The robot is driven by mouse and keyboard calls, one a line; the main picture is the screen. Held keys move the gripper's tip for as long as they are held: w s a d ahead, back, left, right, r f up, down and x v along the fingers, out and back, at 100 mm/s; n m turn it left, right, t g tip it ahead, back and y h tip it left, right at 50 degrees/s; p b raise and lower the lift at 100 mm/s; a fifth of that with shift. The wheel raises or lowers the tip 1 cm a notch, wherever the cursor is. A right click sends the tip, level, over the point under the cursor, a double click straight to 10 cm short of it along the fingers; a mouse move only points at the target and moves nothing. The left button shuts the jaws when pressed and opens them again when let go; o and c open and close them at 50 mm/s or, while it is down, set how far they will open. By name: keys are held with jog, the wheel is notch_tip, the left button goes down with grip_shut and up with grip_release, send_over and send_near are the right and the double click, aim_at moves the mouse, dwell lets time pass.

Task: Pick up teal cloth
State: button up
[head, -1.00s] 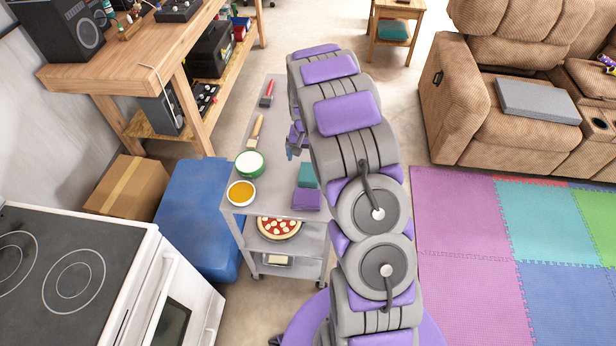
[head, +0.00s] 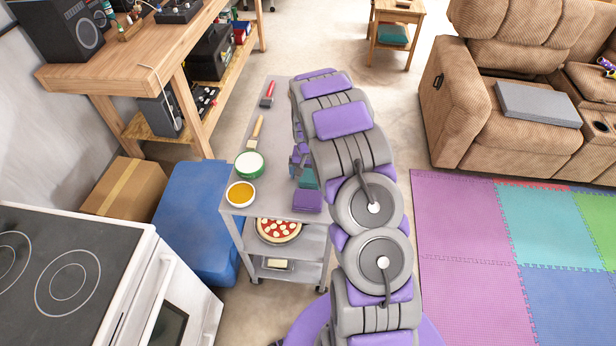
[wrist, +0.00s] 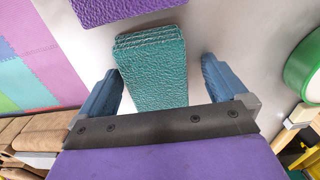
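The teal cloth (wrist: 155,72) is a folded, textured stack lying on the grey cart top. In the wrist view it sits between the two blue fingers of my gripper (wrist: 162,85), which is open with a gap on each side of the cloth. In the head view the teal cloth (head: 308,178) is partly covered by my gripper (head: 298,165) and arm. I cannot tell from these views how high the fingers are above the cart.
A purple cloth (head: 307,201) lies close to the teal one, near the cart's edge. A green-rimmed bowl (head: 249,164), a bowl of yellow food (head: 240,194), a brush (head: 255,131) and a red-handled tool (head: 268,94) share the cart (head: 272,200). A pizza (head: 279,229) is on the shelf below.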

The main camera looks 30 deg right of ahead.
aim_at(311, 173)
jog(key=shift+d+f, duration=0.1)
jog(key=shift+d, duration=0.4)
jog(key=shift+c, duration=1.4)
jog(key=shift+d, duration=0.15)
jog(key=c, duration=0.3)
jog(key=shift+a, duration=0.55)
jog(key=c, duration=0.5)
jog(key=shift+o, duration=0.2)
jog(key=shift+d, duration=0.1)
jog(key=shift+d+r, duration=0.15)
jog(key=shift+r, duration=0.2)
notch_tip(311, 173, up, 3)
jog(key=shift+d+r+p, duration=0.1)
jog(key=shift+d+p, duration=0.05)
jog(key=shift+p, duration=0.5)
jog(key=s, duration=0.5)
jog(key=s+p, duration=0.1)
jog(key=s, duration=0.4)
jog(key=s+r+p, duration=0.1)
jog(key=s, duration=0.5)
